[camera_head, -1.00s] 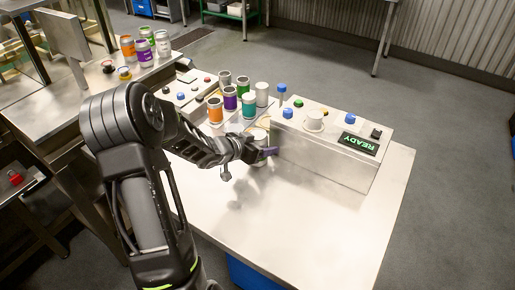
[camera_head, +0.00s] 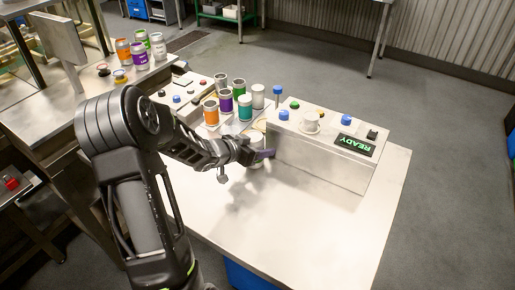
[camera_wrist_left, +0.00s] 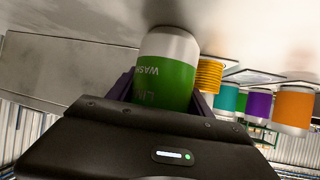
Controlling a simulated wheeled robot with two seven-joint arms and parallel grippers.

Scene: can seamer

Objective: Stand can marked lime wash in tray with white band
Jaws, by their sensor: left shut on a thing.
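The can marked lime wash (camera_wrist_left: 165,75) is green with a pale end and shows upside down in the left wrist view, where its lettering is partly readable. My left gripper (camera_head: 260,156) is shut around it. In the head view the can (camera_head: 256,163) is mostly hidden by the gripper, close to the near left side of the grey machine. I cannot tell whether it touches the table. Cans stand in trays behind the gripper; an orange can (camera_head: 211,112) is nearest. I cannot make out a white band on any tray. My right gripper is not in view.
The grey machine (camera_head: 320,160) has coloured knobs and a READY display (camera_head: 355,145). Purple (camera_head: 226,100) and teal (camera_head: 245,107) cans stand close together behind the gripper. More cans stand on the left bench. The table's front (camera_head: 290,225) is clear.

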